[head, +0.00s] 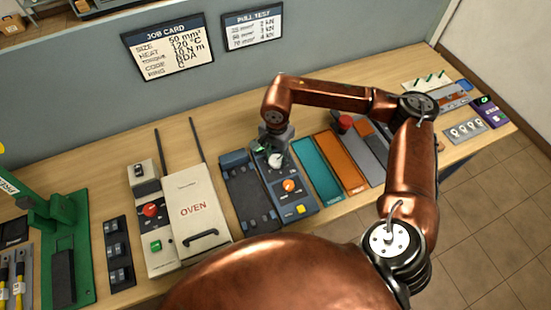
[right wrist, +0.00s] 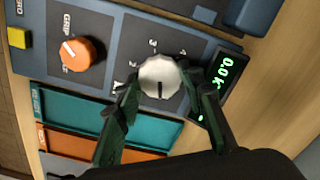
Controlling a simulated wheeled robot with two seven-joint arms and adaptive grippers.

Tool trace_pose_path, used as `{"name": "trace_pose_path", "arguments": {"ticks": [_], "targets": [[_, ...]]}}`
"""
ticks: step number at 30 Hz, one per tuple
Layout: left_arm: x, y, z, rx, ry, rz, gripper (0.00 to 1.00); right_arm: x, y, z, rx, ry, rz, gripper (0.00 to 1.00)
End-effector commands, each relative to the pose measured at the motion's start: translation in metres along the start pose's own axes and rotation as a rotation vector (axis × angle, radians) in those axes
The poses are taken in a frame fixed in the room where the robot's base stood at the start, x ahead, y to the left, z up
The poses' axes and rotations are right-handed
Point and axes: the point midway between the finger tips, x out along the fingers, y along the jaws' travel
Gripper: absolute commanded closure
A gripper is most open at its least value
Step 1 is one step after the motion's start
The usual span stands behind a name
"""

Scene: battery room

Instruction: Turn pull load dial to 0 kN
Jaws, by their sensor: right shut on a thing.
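The white pull load dial (right wrist: 160,77) sits on the dark blue tester panel (right wrist: 103,42), with scale numbers around it. Its dark mark points down in the right wrist view. My right gripper (right wrist: 158,90) is shut on the dial, one finger on each side. The display (right wrist: 227,72) reads 0.0 in green, its unit partly cut off. In the head view the dial (head: 275,160) shows just below my right gripper (head: 276,150). My left gripper is not in view.
An orange grip dial (right wrist: 76,52) and a yellow button (right wrist: 19,38) share the panel. Teal (head: 316,166) and orange (head: 344,163) trays lie to its right. A dark cradle (head: 250,198) and the oven (head: 194,205) stand to its left.

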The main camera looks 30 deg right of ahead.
Motion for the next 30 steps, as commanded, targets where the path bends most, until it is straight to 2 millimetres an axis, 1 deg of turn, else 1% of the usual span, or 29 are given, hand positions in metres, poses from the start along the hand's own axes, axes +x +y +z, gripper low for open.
{"name": "trace_pose_path", "arguments": {"ticks": [1, 3, 12, 29, 30], "targets": [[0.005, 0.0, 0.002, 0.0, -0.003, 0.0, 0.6, 0.003, -0.001, -0.001, -0.031, 0.001, -0.001, 0.88], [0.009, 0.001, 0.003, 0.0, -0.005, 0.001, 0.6, 0.002, -0.001, -0.001, -0.077, 0.001, -0.001, 0.88], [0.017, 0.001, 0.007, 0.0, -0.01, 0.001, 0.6, 0.001, 0.0, 0.0, -0.202, 0.001, -0.001, 0.88], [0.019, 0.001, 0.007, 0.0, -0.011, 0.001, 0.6, -0.001, 0.0, 0.0, -0.235, 0.001, -0.002, 0.88], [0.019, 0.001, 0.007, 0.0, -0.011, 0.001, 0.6, -0.001, 0.0, 0.0, -0.235, 0.001, -0.002, 0.63]]}}
